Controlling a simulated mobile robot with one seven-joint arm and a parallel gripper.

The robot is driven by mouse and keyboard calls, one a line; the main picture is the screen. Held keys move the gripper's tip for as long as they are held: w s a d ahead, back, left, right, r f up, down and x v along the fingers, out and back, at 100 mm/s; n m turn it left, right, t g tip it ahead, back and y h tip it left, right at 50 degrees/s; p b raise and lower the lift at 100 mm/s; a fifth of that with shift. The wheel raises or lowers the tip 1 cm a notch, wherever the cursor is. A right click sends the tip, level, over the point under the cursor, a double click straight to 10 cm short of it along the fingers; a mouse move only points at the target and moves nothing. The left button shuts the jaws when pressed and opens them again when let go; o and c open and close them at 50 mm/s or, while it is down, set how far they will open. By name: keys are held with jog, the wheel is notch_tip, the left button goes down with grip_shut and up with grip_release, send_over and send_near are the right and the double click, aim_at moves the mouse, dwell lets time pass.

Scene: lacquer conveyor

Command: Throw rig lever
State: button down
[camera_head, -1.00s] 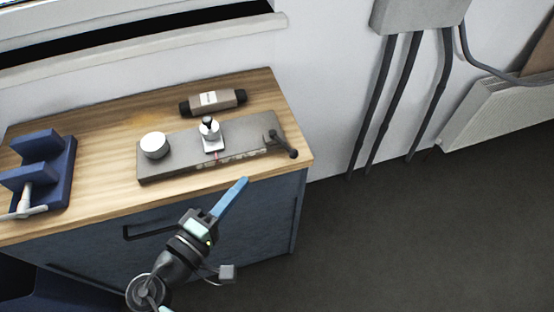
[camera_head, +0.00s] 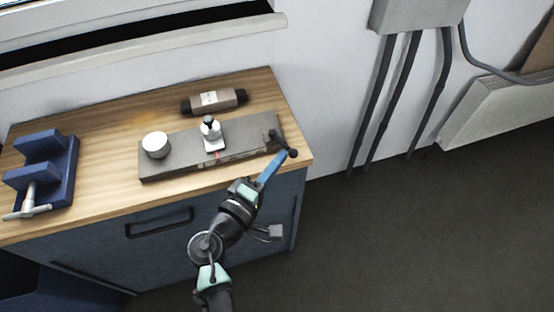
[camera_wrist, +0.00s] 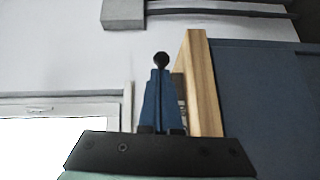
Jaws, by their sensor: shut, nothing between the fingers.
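The rig is a flat grey plate (camera_head: 180,155) on the wooden workbench, with a white round knob (camera_head: 156,145) and a small white fixture (camera_head: 213,138) on it. The lever (camera_head: 284,144) is dark with a black ball end, at the plate's right end. My gripper (camera_head: 283,158) has blue fingers, shut and empty, with the tips right at the lever's ball end. In the wrist view the lever's ball (camera_wrist: 161,60) shows just beyond the fingertips (camera_wrist: 160,75). I cannot tell whether they touch.
The wooden bench top (camera_head: 100,125) ends just right of the lever. Pipes (camera_head: 405,95) run down the wall at right. Floor there is clear.

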jog(key=shift+d+n+t+y, duration=0.4)
jog(key=shift+d+n+y, duration=0.15)
jog(key=shift+y, duration=0.25)
jog(key=shift+w+d+n+t+y, duration=0.15)
jog(key=shift+d+n+t+y, duration=0.15)
jog(key=shift+n+y, duration=0.35)
jog(key=shift+w+d+n+t+y, duration=0.1)
jog(key=shift+d+n+t+y, duration=0.1)
jog(key=shift+d+n+y, duration=0.4)
jog(key=shift+w+d+m+b, duration=0.3)
jog(key=shift+w+d+b, duration=0.1)
jog(key=shift+w+d, duration=0.55)
